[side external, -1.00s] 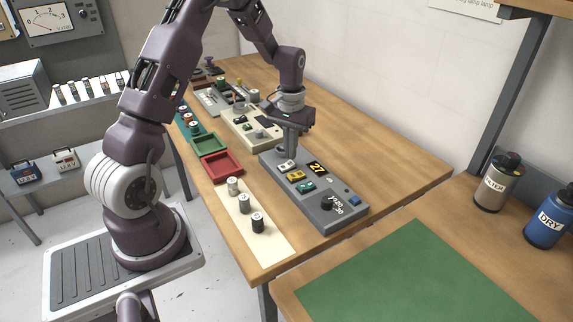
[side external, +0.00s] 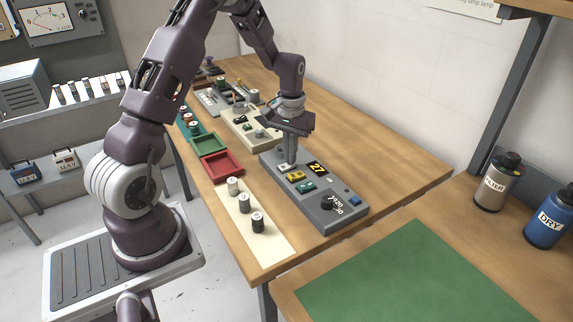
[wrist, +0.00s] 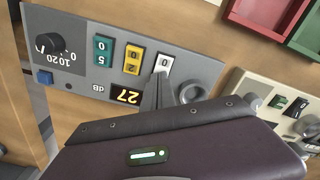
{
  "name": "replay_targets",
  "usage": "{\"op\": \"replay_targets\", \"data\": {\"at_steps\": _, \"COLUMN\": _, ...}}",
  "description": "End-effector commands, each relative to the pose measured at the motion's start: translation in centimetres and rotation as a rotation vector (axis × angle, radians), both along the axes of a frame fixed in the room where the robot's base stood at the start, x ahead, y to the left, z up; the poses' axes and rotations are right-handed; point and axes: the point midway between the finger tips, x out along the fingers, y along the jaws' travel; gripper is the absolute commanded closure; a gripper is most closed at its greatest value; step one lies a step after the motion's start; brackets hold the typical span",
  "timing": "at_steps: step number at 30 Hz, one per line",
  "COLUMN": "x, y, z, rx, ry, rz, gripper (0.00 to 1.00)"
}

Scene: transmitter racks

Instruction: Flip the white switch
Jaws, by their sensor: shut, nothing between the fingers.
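The white switch (wrist: 165,62) sits at one end of a row of three switches on the grey panel (wrist: 200,75). It also shows in the side view (side external: 284,167), partly covered by my fingers. My gripper (side external: 290,163) is shut and empty, pointing down with its fingertips at the white switch. In the wrist view the fingertips (wrist: 160,76) overlap the switch's near edge. I cannot tell whether they touch it. A yellow switch (wrist: 133,58) and a teal switch (wrist: 104,49) stand beside it. The panel's display (wrist: 127,96) reads 27 dB.
A black knob (side external: 327,203) and a blue button (side external: 354,200) are at the panel's near end. Red (side external: 236,172) and green (side external: 208,154) trays lie left of the panels. A cream panel (side external: 262,140) stands behind. Bare wood lies to the right.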

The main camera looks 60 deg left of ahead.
Motion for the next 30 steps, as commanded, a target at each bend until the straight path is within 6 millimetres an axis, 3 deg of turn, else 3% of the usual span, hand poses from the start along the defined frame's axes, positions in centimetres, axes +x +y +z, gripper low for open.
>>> {"op": "replay_targets", "data": {"at_steps": 11, "x": 0.0, "y": 0.0, "z": 0.0, "rx": 0.000, "ry": -0.001, "rz": 0.000, "gripper": 1.00}}
{"op": "replay_targets", "data": {"at_steps": 30, "x": 0.0, "y": 0.0, "z": 6.4, "rx": 0.001, "ry": -0.002, "rz": 0.000, "gripper": 1.00}}
